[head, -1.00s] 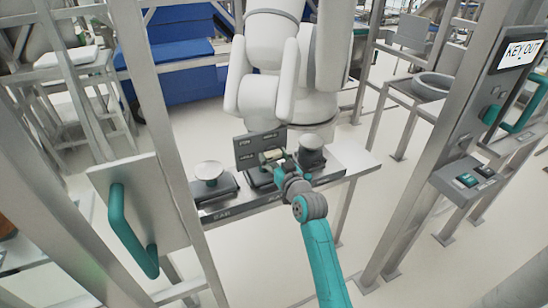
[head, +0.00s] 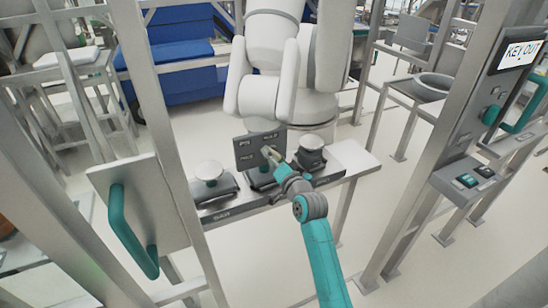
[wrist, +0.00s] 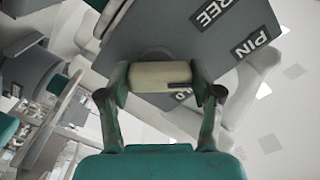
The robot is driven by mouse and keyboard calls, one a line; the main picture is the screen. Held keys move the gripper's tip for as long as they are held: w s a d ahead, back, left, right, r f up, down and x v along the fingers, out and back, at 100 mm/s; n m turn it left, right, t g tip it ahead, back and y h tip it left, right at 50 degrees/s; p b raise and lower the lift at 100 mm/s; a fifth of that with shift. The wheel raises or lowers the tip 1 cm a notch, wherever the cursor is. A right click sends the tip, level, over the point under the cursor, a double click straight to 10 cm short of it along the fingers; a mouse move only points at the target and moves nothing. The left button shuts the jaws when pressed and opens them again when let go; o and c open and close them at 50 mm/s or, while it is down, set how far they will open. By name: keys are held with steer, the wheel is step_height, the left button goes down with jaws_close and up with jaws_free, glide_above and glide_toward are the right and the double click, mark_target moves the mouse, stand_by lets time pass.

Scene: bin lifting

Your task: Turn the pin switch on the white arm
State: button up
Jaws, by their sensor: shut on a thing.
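The pin switch is a cream bar-shaped knob (wrist: 160,77) with a dark mark, on a dark grey panel (head: 246,156) in front of the white arm (head: 290,85). My gripper (head: 270,154) reaches the panel from the front right. In the wrist view my gripper (wrist: 160,92) has one finger at each end of the knob and is shut on it. The panel (wrist: 185,30) looks tilted there, with labels reading "PIN" and "FREE" beyond the knob. Part of the panel's lower area is hidden by my gripper in the head view.
Metal posts stand on both sides. A teal-handled door (head: 135,205) is at left; a "KEY OUT" display (head: 521,52) and button box (head: 468,181) are at right.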

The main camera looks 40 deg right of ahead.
steer(key=m, duration=0.4)
steer(key=shift+d+m, duration=0.1)
steer(key=shift+m, duration=0.2)
steer(key=m, duration=0.4)
steer(key=shift+r, duration=0.1)
stand_by(0.4)
steer(key=o, duration=1.1)
steer(key=shift+d, duration=0.1)
steer(key=shift+o, duration=0.2)
steer(key=shift+s, duration=0.1)
steer(key=v, duration=1.2)
